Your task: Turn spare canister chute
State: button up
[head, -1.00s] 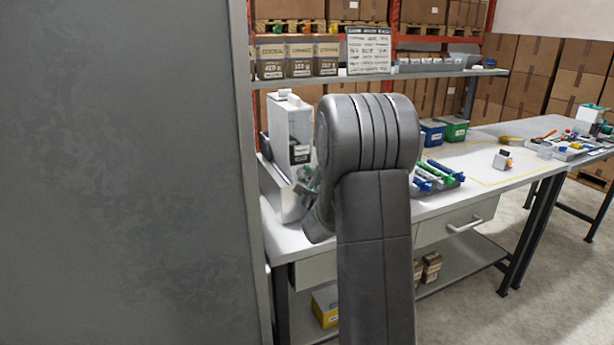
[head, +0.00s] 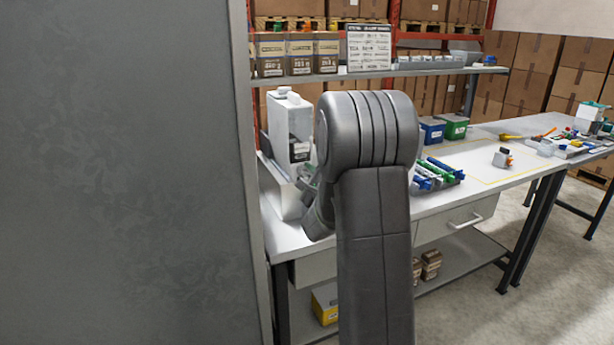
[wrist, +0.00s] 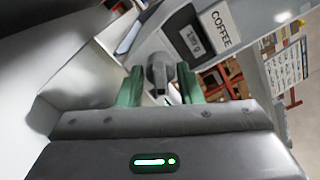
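A white dispenser stands on the bench at the left of the head view (head: 290,125). In the wrist view its grey front (wrist: 245,18) carries a COFFEE label and a small display with a weight in grams. A grey knob-like part (wrist: 159,70) sticks out below the display. My gripper (wrist: 161,85) has its two green fingers on either side of this part, very close to it. Whether they press on it I cannot tell. In the head view my arm hides most of the gripper (head: 308,175) and the dispenser's lower front. I cannot make out which part is the spare canister.
A large grey panel (head: 125,170) fills the left of the head view. A shelf (head: 420,72) with labelled boxes (head: 299,52) runs above the bench. Blue and green bins (head: 454,127) and a rack of coloured pieces (head: 438,175) lie right of my arm. The bench's outlined area is mostly clear.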

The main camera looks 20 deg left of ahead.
jog(key=b+v, duration=0.1)
jog(key=v, duration=1.2)
jog(key=shift+s+d+b, duration=0.25)
jog(key=shift+d+b, duration=0.1)
jog(key=shift+b, duration=0.05)
jog(key=shift+w+a, duration=0.1)
jog(key=p+x, duration=0.1)
jog(key=x, duration=1.2)
jog(key=shift+w+a+p, duration=0.15)
jog(key=shift+a+p, duration=0.15)
jog(key=shift+p, duration=0.1)
jog(key=shift+d, duration=0.1)
